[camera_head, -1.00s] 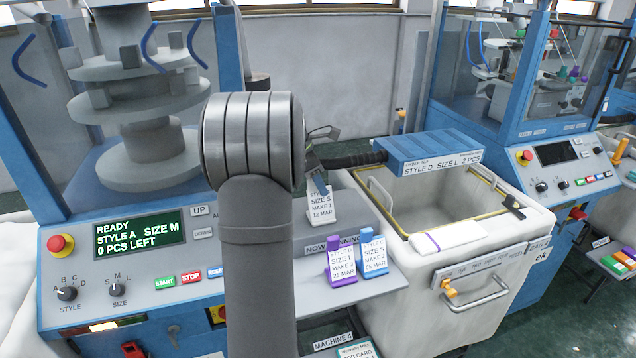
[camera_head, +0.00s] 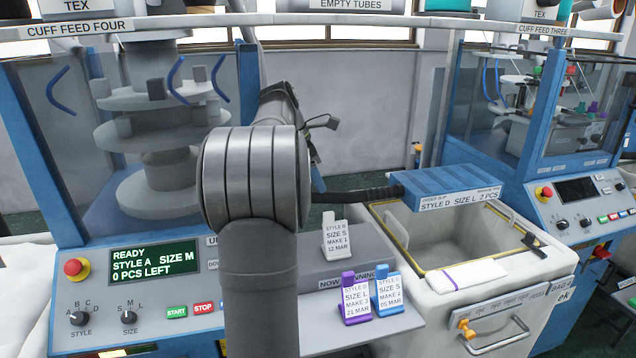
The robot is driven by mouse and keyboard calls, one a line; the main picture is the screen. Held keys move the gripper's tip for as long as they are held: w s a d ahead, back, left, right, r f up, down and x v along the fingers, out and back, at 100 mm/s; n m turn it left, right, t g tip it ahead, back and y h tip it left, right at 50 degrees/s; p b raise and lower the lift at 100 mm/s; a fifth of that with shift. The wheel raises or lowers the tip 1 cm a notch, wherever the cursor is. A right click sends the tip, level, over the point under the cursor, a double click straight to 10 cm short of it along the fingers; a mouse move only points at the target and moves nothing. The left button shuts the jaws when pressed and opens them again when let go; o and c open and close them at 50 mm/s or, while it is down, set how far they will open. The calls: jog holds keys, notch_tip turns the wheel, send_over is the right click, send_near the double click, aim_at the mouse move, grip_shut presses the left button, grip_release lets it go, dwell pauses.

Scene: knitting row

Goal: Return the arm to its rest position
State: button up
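My arm rises through the middle of the view, with a large grey ribbed joint facing the camera. Behind this joint a darker link reaches up and back. My gripper (camera_head: 314,152) shows only in a small part at the joint's right edge, above the card shelf and apart from the cards. The joint hides most of it, so its fingers cannot be made out. No held object shows.
A white card (camera_head: 335,238), a purple-clipped card (camera_head: 355,298) and a blue-clipped card (camera_head: 388,293) stand on the shelf. A blue order-slip block (camera_head: 450,187) sits over the white bin (camera_head: 505,262). Left is a machine panel (camera_head: 142,262) reading "READY, STYLE A, SIZE M, 0 PCS LEFT".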

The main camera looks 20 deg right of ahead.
aim_at(332, 212)
jog(key=shift+f, duration=0.1)
jog(key=x, duration=1.2)
jog(key=shift+f, duration=0.25)
notch_tip(332, 212, up, 3)
jog(key=shift+r, duration=0.7)
